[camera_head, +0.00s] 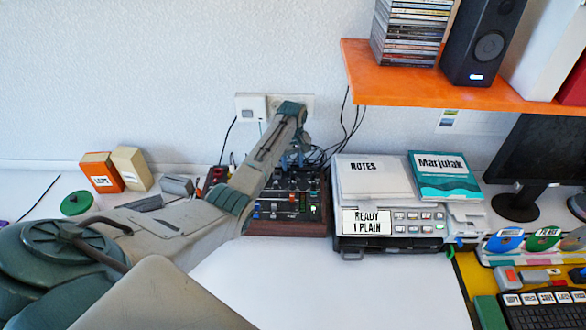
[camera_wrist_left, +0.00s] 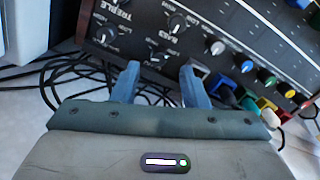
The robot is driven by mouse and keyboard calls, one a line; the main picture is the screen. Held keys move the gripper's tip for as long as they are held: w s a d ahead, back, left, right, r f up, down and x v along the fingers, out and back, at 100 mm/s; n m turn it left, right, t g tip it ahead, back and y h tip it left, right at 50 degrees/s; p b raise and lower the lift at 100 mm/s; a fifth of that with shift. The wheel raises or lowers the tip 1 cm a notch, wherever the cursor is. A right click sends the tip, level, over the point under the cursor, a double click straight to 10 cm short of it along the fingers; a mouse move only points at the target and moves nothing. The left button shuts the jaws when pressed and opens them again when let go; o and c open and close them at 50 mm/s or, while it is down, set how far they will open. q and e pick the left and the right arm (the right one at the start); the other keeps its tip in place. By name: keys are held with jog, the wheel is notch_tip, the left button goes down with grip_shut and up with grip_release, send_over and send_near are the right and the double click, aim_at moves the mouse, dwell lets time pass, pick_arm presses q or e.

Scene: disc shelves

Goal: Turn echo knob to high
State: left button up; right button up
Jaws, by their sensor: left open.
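A dark audio unit (camera_head: 285,222) with wooden edging, knobs and a green light stands on the white desk against the wall. In the left wrist view, its black panel (camera_wrist_left: 145,15) shows several black knobs with white markings. One label reads TREBLE; I cannot read an echo label. A black knob (camera_wrist_left: 158,56) lies just beyond and between my left fingertips. My left gripper (camera_wrist_left: 160,74) is open, and I cannot tell whether it touches that knob. In the head view the left gripper (camera_head: 296,158) hangs over the back of the unit, partly hiding it.
A grey device (camera_head: 390,242) bearing a notes box (camera_head: 372,177) and a teal book (camera_head: 444,176) stands right of the unit. An orange shelf (camera_head: 440,92) overhangs at upper right. Loose black cables (camera_wrist_left: 58,76) lie beside the unit. The desk front (camera_head: 330,290) is clear.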

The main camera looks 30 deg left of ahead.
aim_at(293, 172)
pick_arm(q)
notch_tip(293, 172, down, 3)
jog(key=shift+w+d+r, duration=0.1)
jog(key=shift+r, duration=0.1)
jog(key=shift+f, duration=0.65)
pick_arm(e)
jog(key=shift+w+d+r, duration=0.35)
jog(key=shift+w+d, duration=0.35)
jog(key=shift+d, duration=0.15)
pick_arm(q)
grip_shut()
jog(key=shift+r+m+p, duration=0.15)
jog(key=shift+m+p, duration=0.75)
jog(key=shift+m, duration=1)
jog(key=shift+m+p, duration=0.3)
jog(key=shift+m, duration=0.9)
pick_arm(e)
jog(key=shift+s+a+r, duration=0.15)
jog(key=shift+r, duration=0.9)
jog(key=shift+a, duration=0.1)
